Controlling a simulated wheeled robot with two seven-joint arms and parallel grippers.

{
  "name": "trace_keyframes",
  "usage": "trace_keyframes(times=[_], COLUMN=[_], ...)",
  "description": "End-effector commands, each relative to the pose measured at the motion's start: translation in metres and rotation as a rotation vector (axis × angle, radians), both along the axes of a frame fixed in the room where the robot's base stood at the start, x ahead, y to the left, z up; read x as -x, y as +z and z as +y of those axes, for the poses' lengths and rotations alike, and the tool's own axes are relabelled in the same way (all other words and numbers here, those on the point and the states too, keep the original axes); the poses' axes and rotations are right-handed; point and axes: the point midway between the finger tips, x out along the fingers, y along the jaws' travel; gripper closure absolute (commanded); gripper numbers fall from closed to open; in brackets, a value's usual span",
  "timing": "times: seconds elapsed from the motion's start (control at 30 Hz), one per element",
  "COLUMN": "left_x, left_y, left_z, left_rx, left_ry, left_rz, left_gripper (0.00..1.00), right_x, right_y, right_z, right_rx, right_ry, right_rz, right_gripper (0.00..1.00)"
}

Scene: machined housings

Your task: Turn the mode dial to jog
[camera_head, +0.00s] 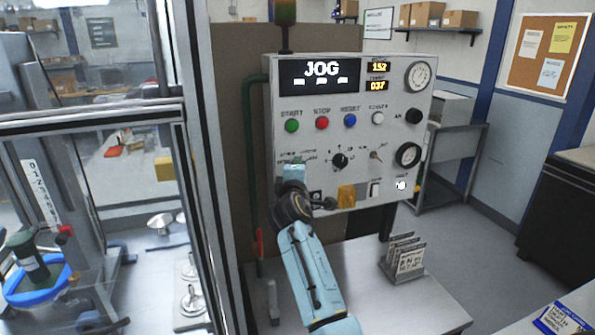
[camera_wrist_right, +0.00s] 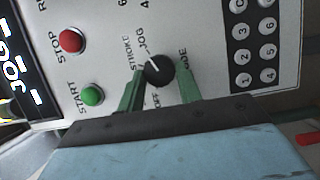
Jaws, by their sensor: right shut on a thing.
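The mode dial (camera_wrist_right: 160,71) is a round black knob with a white pointer line, on the grey control panel (camera_head: 345,130). In the right wrist view its pointer aims up and left, near the printed words STROKE and JOG. The panel's screen (camera_head: 320,73) reads JOG in large white letters. My right gripper (camera_wrist_right: 163,79) has its two green fingers on either side of the dial and is shut on it. In the head view my right gripper (camera_head: 293,172) is at the panel's lower left and hides the dial. My left gripper is not in view.
Green, red and blue buttons (camera_head: 350,121) sit above the dial, and another black knob (camera_head: 340,160) is to its right. A yellow part (camera_head: 346,196) is at the panel's lower edge. A card holder (camera_head: 403,262) stands on the table. A glass-walled frame (camera_head: 190,150) is at left.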

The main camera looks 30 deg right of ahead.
Motion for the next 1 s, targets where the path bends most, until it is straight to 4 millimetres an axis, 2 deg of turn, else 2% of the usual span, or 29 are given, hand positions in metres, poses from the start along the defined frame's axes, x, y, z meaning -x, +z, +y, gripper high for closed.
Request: trace_keyframes(times=[0.3, 0.33, 0.5, 0.83, 1.0], left_x=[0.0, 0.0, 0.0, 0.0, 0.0], left_y=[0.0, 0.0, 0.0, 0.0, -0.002], left_z=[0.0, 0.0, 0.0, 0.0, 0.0], left_rx=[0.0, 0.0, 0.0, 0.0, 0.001], left_ry=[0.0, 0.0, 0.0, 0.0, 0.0], left_rz=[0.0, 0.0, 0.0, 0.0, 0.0], left_gripper=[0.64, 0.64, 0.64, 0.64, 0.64], right_x=[0.0, 0.0, 0.0, 0.002, 0.015], right_y=[-0.001, -0.001, -0.001, 0.0, -0.001], right_z=[0.0, 0.0, 0.0, 0.001, 0.012], right_rx=[-0.006, -0.006, -0.005, -0.003, -0.004], right_ry=[0.0, 0.0, 0.0, 0.0, 0.002], right_rz=[0.0, 0.0, 0.0, -0.001, -0.002], right_gripper=[0.88, 0.64, 0.44, 0.44, 0.44])
